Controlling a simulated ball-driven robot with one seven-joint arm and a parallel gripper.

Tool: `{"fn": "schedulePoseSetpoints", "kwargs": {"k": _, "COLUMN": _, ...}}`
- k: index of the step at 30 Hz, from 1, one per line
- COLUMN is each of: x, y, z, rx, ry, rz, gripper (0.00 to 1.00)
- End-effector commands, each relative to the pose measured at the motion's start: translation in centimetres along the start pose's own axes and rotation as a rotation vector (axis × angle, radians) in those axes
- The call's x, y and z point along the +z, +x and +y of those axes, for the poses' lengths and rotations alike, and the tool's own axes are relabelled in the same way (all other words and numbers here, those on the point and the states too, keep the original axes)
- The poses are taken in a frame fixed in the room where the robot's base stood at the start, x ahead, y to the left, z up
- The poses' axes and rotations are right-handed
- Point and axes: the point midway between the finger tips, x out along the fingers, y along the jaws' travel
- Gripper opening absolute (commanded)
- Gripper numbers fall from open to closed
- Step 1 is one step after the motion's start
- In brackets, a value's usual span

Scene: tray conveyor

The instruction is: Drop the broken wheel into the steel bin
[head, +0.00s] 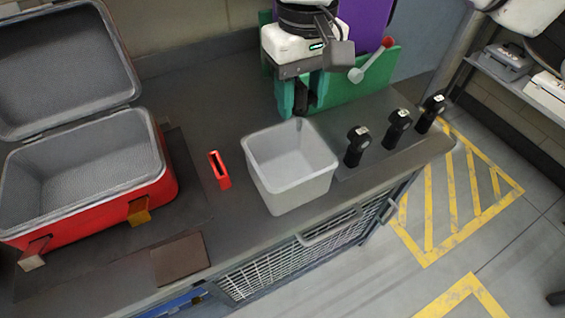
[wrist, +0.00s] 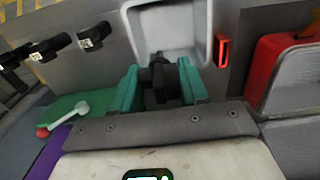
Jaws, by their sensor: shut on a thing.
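My gripper (head: 300,104) has green fingers and is shut on a dark thing, which I take to be the broken wheel (head: 301,95). The wheel also shows between the fingers in the wrist view (wrist: 160,82), but the fingers partly hide its shape. The steel bin (head: 322,178) is a light grey, open-topped box near the counter's front edge, and it looks empty. My gripper is behind the bin in the head view. In the wrist view the bin (wrist: 130,22) lies just beyond the fingertips.
Three black upright pieces with white tops (head: 397,130) stand right of the bin. A small red open holder (head: 223,181) stands left of it. A red cooler (head: 165,193) with its lid open is farther left. A green board (head: 375,88) with a red-and-white spoon-like thing (head: 370,65) is behind.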

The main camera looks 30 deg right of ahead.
Motion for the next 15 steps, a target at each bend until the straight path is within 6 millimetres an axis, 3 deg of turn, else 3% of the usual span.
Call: {"fn": "schedulePoseSetpoints", "kwargs": {"k": 15, "x": 0.1, "y": 5.2, "z": -0.1, "rx": -0.002, "ry": -0.001, "rz": -0.001, "gripper": 0.14}}
